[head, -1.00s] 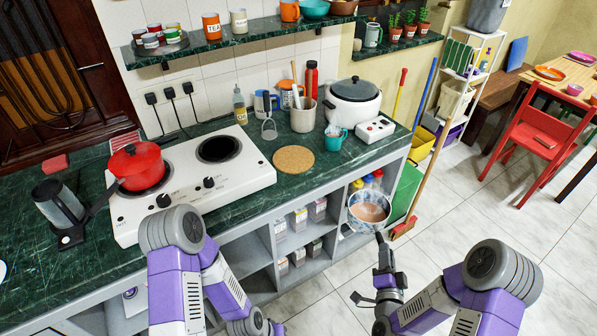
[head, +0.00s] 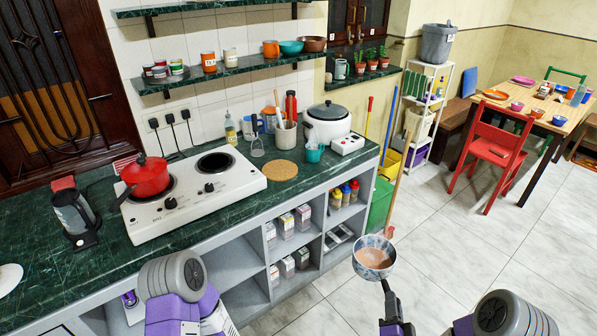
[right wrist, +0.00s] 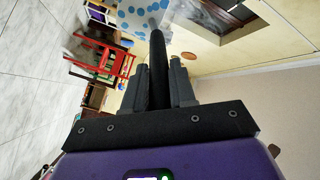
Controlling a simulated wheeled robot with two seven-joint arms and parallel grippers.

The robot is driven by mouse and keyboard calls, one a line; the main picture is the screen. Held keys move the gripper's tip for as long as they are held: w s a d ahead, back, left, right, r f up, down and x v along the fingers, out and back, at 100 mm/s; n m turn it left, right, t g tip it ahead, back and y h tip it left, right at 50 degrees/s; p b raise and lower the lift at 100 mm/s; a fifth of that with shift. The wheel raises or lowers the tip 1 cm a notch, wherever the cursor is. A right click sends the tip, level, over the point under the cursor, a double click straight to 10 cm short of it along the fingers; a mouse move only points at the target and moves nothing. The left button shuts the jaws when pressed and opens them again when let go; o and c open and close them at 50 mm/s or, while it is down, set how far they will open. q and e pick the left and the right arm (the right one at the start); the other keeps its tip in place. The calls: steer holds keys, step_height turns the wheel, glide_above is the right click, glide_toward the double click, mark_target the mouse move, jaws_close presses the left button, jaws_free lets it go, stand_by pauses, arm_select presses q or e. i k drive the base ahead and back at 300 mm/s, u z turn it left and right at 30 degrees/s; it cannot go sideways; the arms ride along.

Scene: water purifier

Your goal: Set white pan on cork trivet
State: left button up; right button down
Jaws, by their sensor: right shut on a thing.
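The white pan (head: 374,259) has blue dots on its outside and a brownish inside. It is in the air over the floor, in front of the counter's right end. My right gripper (head: 391,306) is shut on its dark handle, below the pan in the head view. In the right wrist view the handle (right wrist: 158,65) stands between the fingers (right wrist: 160,88), and part of the dotted pan (right wrist: 136,20) shows at the top. The round cork trivet (head: 281,170) lies flat and bare on the green counter. My left gripper is out of view.
The trivet lies between the white stove (head: 190,189) with a red pot (head: 147,176) and the teal mug (head: 314,153). A rice cooker (head: 327,124) and utensil crock (head: 286,134) stand behind. A broom (head: 399,185) leans beyond the counter's right end.

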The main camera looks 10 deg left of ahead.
mark_target(284, 179)
steer(key=z, duration=0.9)
steer(key=i, duration=0.6)
steer(key=u, duration=1.55)
